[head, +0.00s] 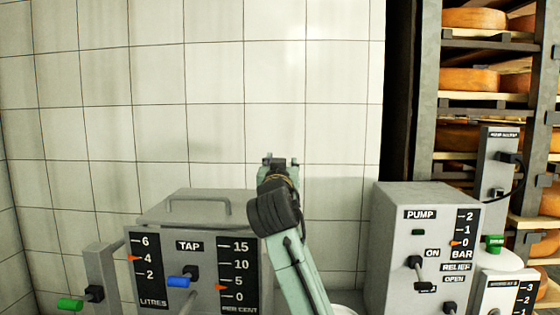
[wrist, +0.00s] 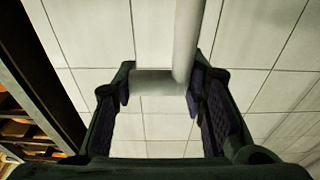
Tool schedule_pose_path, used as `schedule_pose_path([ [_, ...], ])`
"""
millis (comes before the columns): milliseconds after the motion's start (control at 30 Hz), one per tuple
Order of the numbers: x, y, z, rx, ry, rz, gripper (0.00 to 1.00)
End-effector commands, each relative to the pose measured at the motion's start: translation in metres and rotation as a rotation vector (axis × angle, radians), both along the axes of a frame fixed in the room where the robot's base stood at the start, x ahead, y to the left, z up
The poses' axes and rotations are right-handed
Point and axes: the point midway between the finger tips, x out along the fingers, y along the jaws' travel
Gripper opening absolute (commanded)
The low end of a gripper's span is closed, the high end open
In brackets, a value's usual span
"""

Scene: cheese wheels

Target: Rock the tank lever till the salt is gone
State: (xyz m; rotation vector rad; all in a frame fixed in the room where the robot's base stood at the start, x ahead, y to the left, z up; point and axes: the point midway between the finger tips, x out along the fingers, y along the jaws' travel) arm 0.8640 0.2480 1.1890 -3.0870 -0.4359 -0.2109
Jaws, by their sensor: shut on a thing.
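A grey tank (head: 155,209) with a lid handle stands at lower centre left. Its LITRES pointer (head: 134,258) is at 4; its PER CENT pointer (head: 221,287) is just under 5. A blue tap handle (head: 181,281) is on its front, and a green-handled lever (head: 71,304) is on a post at its left. My gripper (head: 281,161) points up and away at the tank's right. In the wrist view, my gripper (wrist: 160,88) is shut on a grey bar (wrist: 150,80), with a grey tube (wrist: 187,40) rising from it. I cannot tell what the bar belongs to.
A grey PUMP box (head: 391,225) stands to the right, its BAR pointer at 0, with levers on its front. Another unit (head: 505,290) with a green handle (head: 495,243) is at far right. Cheese wheels (head: 475,18) fill a rack behind. A tiled wall (head: 200,90) closes the back.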

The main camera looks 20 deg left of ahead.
Motion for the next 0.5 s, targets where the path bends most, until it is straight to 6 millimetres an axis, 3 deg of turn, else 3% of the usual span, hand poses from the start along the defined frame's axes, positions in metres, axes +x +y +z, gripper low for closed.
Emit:
schedule_pose_path([
  [200, 0.024, 0.002, -0.004, 0.003, 0.000, -0.008, 0.00],
  [500, 0.041, 0.007, -0.010, 0.003, -0.001, -0.008, 0.00],
])
